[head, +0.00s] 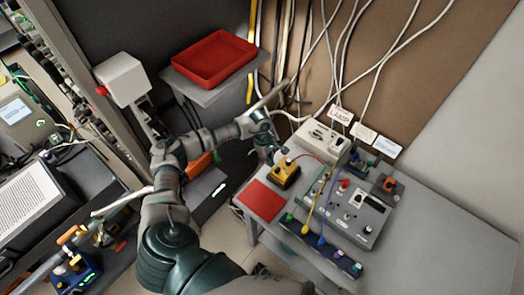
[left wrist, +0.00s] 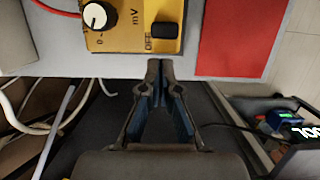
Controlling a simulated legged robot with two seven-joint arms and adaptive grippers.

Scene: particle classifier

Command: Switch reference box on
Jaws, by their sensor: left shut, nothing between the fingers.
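The reference box (head: 284,173) is a small yellow box near the left edge of the grey bench. In the left wrist view the yellow box (left wrist: 122,38) shows a white-capped knob (left wrist: 96,15), the print "mV", and a black switch (left wrist: 165,30) beside the word "OFF". My left gripper (head: 273,157) is just beyond the box in the head view. In the left wrist view my left gripper (left wrist: 160,66) is shut and empty, its tips just below the box's edge near the switch. I cannot tell whether they touch the box.
A red mat (head: 262,200) lies beside the box. A grey instrument panel (head: 350,213) with knobs and cables stands to its right, and a beige unit (head: 320,140) behind. A red tray (head: 214,59) sits on a shelf at the back. The bench's right part is clear.

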